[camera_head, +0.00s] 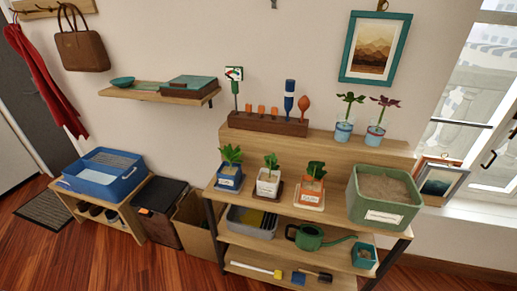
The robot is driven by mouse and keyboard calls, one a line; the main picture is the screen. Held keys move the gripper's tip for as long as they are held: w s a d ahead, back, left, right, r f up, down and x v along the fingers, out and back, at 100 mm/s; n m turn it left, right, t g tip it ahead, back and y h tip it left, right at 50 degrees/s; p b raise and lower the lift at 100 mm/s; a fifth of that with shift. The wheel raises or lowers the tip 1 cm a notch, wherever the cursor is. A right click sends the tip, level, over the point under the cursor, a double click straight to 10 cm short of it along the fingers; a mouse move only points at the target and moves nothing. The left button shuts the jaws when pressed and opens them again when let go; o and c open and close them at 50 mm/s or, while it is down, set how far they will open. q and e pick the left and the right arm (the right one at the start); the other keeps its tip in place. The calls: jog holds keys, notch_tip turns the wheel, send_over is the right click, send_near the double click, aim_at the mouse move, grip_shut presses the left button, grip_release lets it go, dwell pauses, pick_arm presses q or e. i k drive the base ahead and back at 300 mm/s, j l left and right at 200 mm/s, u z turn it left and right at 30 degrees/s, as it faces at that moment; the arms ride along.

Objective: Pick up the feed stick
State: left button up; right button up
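A dark wooden rack (262,124) stands on the upper back tier of the plant shelf and holds several upright tools and sticks. At its left is a green stick (235,86) topped by a small white card with a red and green picture. Short orange pegs (261,110) stand in its middle. A tall dark blue item (289,96) with a pale band and an orange spoon-like item (304,105) stand at its right. I cannot tell for sure which of these is the feed stick. Neither of my grippers is in view.
Two plants in glass jars (343,130) stand right of the rack. Below it are three potted plants (268,183) and a green soil tub (382,200). A green watering can (308,237) is lower. A wall shelf (160,94) is at left. The upper tier's front is clear.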

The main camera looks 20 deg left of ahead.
aim_at(248, 108)
jog(key=i+j, duration=0.1)
jog(key=j, duration=0.3)
jog(key=i+j, duration=0.15)
jog(key=j, duration=0.25)
jog(key=i+j, duration=0.1)
jog(key=j, duration=0.3)
jog(key=i+j, duration=0.1)
jog(key=j, duration=0.3)
jog(key=i+j, duration=0.1)
jog(key=j, duration=0.3)
